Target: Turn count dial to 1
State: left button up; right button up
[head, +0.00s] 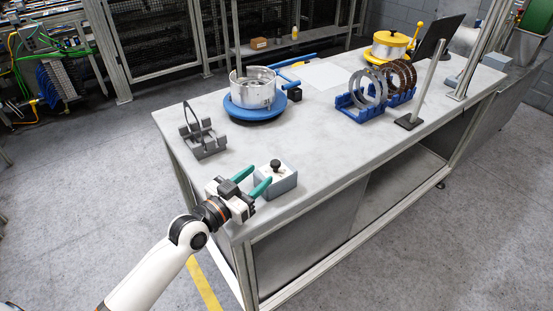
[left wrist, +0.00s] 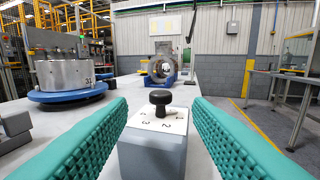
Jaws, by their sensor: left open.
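The count dial is a black knob (head: 275,164) on the white top of a small grey box (head: 284,182) near the table's front left corner. In the left wrist view the knob (left wrist: 160,99) stands in the middle, on a white plate (left wrist: 163,121) with printed numbers, among them a 2 and a 3. Which number it points to cannot be made out. My left gripper (head: 254,179) is open, its green fingers toward the box. In the left wrist view the fingers lie on both sides of the knob, apart from it. My right gripper is not in view.
A metal cylinder (head: 252,88) sits on a blue round base (head: 255,107) behind the box. A grey stand (head: 204,141) is at the left. A blue rack (head: 361,110) with metal rings and a yellow-topped unit (head: 390,42) are farther back. Tabletop right of the box is clear.

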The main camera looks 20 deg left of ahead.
aim_at(272, 165)
pick_arm(q)
jog(key=x, duration=0.7)
jog(key=shift+w+d+p, duration=0.15)
jog(key=shift+w+p, duration=0.15)
jog(key=shift+f, duration=0.1)
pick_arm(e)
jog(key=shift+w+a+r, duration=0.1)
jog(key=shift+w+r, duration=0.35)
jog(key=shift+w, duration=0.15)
